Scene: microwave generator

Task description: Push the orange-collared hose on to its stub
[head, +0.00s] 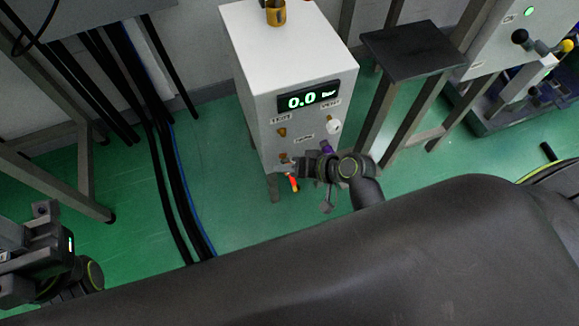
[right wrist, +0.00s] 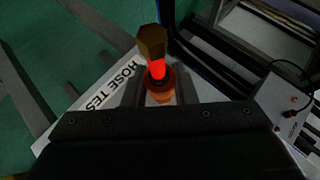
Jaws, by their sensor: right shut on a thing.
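My right gripper (head: 287,168) is at the lower front of a white cabinet (head: 290,50). Below its fingertips a small orange-red piece with a yellow bit (head: 293,183) shows. In the right wrist view the fingers (right wrist: 159,88) are shut on the orange-collared hose (right wrist: 158,70), with a dark ring around it. A brass hex piece (right wrist: 152,40) sits in line with the bright orange part; I cannot tell whether it is seated on the stub. Brass stubs (head: 282,132) show on the cabinet front. My left gripper (head: 45,225) is at the left edge, its jaws unclear.
The cabinet's display (head: 308,96) reads 0.0. A white knob (head: 334,126) and a purple piece (head: 327,147) sit close above my right wrist. A dark-topped stand (head: 412,50) is to the right. Dark cables (head: 165,150) run down on the left, with green floor between.

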